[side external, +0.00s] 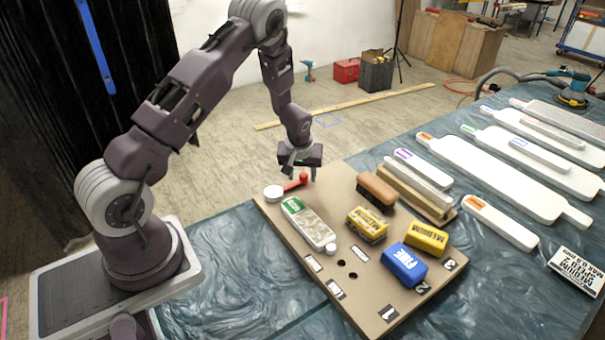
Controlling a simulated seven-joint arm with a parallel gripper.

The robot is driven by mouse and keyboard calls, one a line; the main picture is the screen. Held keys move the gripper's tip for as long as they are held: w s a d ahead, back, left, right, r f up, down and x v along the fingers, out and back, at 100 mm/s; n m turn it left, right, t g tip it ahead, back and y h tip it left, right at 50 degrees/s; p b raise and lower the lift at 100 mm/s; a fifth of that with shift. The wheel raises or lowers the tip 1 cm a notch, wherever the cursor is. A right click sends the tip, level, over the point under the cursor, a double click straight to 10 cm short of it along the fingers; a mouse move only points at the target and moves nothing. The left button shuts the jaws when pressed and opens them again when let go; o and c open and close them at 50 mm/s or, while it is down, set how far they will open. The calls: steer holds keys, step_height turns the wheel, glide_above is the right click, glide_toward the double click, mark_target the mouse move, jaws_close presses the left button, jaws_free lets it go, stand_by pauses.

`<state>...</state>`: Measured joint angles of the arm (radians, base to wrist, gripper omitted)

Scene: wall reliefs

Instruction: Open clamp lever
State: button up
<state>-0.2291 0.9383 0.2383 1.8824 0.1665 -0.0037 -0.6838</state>
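The clamp lever (297,182) is a small red handle with a round knob, at the back left corner of a tan board (380,309). Its left end meets a white round piece (273,192). My gripper (300,172) points down just above the lever's knob end. Its fingers look apart, with nothing clearly between them. Whether a finger touches the lever cannot be told at this size.
The board also bears a clear green-labelled case (310,224), yellow blocks (366,224), a blue block (404,264) and a brown brush (377,190). White paddle-shaped pieces (490,170) lie to the right on the blue table (245,280).

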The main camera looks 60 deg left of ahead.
steer(key=v, duration=0.7)
steer(key=s+d+r+m+h, duration=0.1)
steer(key=s+d+r, duration=0.15)
steer(key=r, duration=0.35)
steer(key=s+d+r+m+t, duration=0.1)
steer(key=d+r, duration=0.3)
steer(key=r, duration=0.1)
steer(key=s+d+r+m+h, duration=0.1)
steer(key=s+d+r, duration=0.15)
steer(key=r, duration=0.35)
steer(key=s+d+r+m, duration=0.2)
steer(key=s+d, duration=0.1)
steer(key=s, duration=0.3)
steer(key=s+d+r+m+t+h, duration=0.1)
steer(key=s+d+r+m, duration=0.1)
steer(key=s, duration=0.5)
steer(key=s+d+r+m, duration=0.2)
steer(key=s+d+r, duration=0.1)
steer(key=s+d, duration=0.3)
steer(key=shift+s+r+m+t, duration=0.15)
steer(key=shift+s+m+t, duration=0.25)
steer(key=shift+s, duration=0.35)
